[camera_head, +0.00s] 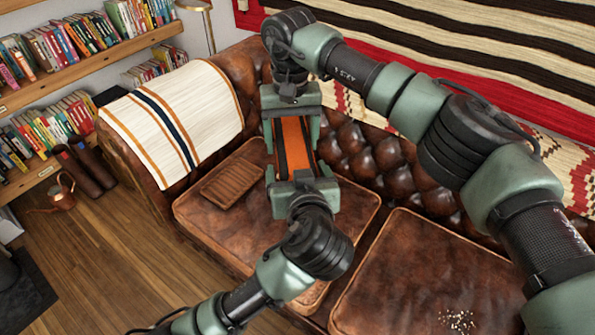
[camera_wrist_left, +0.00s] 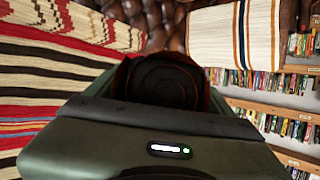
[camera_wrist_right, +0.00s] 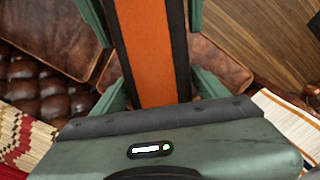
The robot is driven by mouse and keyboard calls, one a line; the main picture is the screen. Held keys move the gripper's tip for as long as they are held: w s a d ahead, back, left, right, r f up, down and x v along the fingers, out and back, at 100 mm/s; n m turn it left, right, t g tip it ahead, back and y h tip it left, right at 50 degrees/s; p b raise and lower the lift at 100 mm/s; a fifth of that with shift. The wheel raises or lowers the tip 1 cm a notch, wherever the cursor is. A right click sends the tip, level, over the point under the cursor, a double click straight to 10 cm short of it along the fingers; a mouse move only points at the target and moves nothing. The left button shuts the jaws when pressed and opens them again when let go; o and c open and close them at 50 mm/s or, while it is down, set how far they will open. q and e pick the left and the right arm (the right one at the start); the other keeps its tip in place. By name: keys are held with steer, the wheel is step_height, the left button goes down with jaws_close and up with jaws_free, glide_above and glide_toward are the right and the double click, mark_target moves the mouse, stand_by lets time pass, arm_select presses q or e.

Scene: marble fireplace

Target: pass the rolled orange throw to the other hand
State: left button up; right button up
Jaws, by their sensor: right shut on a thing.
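The rolled orange throw (camera_head: 294,145), orange with dark bands along its sides, is held in the air above the sofa, between my two facing grippers. My right gripper (camera_head: 292,118), its arm coming in from the right and over the top, is shut on the throw's far end. The right wrist view shows the orange roll (camera_wrist_right: 148,50) running straight away between its fingers. My left gripper (camera_head: 297,178) is at the near end, its fingers apart on either side of the roll. In the left wrist view the roll's dark spiral end (camera_wrist_left: 163,82) faces the palm; the fingers are hidden there.
Below is a brown leather sofa (camera_head: 420,280) with tufted back. A cream striped blanket (camera_head: 180,120) covers its arm, and a slatted wooden tray (camera_head: 232,183) lies nearby. Crumbs (camera_head: 458,320) lie on the right cushion. Bookshelves (camera_head: 90,50) and a copper watering can (camera_head: 62,192) are left.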

arm_select(q)
steer(key=c, duration=1)
steer(key=shift+c, duration=0.8)
arm_select(e)
steer(key=o, duration=1.7)
